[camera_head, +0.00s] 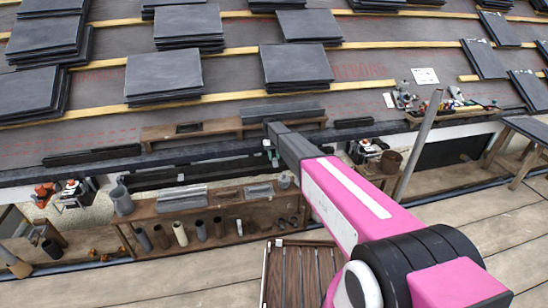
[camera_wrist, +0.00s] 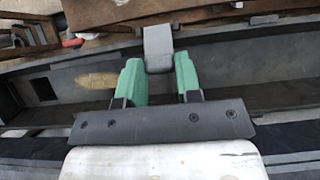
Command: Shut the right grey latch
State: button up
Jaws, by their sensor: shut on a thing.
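My gripper (camera_wrist: 158,64) shows in the wrist view with its two green fingers standing on either side of a small grey block, the grey latch (camera_wrist: 157,40). The fingers are shut on the latch, which sticks up past their tips near a long dark grey channel (camera_wrist: 230,62). In the head view my gripper (camera_head: 271,153) is small, at the roof's lower edge beyond the end of my pink arm. The latch cannot be made out there, and its lower part is hidden by the fingers in the wrist view.
Stacks of dark slates (camera_head: 165,75) lie on the battened roof above. A wooden shelf (camera_head: 150,212) with several pots and tubes stands below the eave. A grey pole (camera_head: 418,145) leans to the right of my arm. A slatted wooden piece (camera_head: 292,272) lies below.

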dwell(0.3)
jog(key=o, duration=0.9)
jog(key=shift+r, duration=0.1)
jog(key=shift+r, duration=0.3)
jog(key=r, duration=0.2)
jog(key=s+r, duration=0.1)
jog(key=r, duration=0.1)
jog(key=shift+a, duration=0.3)
jog(key=s+a+r, duration=0.4)
jog(key=s+a, duration=0.1)
jog(key=s+a+r, duration=0.2)
jog(key=shift+s+a+r, duration=0.1)
jog(key=shift+s+a, duration=0.05)
jog(key=shift+s, duration=0.15)
